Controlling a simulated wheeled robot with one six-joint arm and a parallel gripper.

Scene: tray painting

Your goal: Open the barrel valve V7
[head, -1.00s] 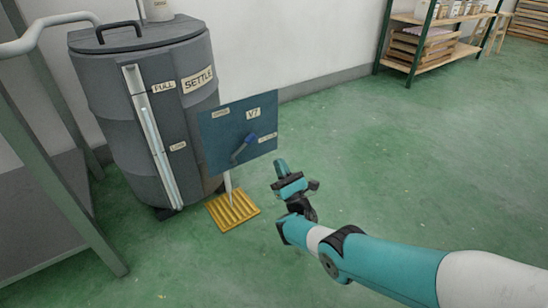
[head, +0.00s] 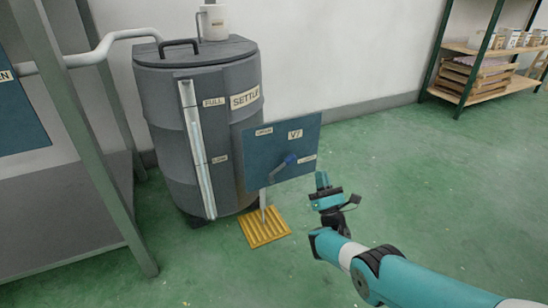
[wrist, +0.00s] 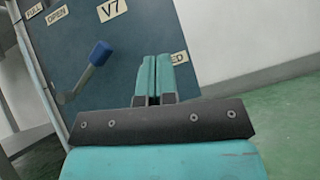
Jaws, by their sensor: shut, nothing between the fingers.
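The V7 panel (head: 282,136) is a blue-grey plate on a post beside the barrel (head: 228,125). Its lever has a blue grip (head: 290,159) and slants up to the right from its pivot, on the side of the right-hand label. In the wrist view the grip (wrist: 100,53) shows left of my fingers, between the OPEN label (wrist: 57,15) and the partly hidden label ending in "ED" (wrist: 179,57). My gripper (head: 322,178) is shut and empty, just right of the panel's lower right corner, apart from the lever.
A yellow ribbed floor plate (head: 264,228) lies at the post's foot. A grey metal frame (head: 98,170) stands left of the barrel. A shelf rack (head: 480,50) is at the back right. The green floor right of the panel is clear.

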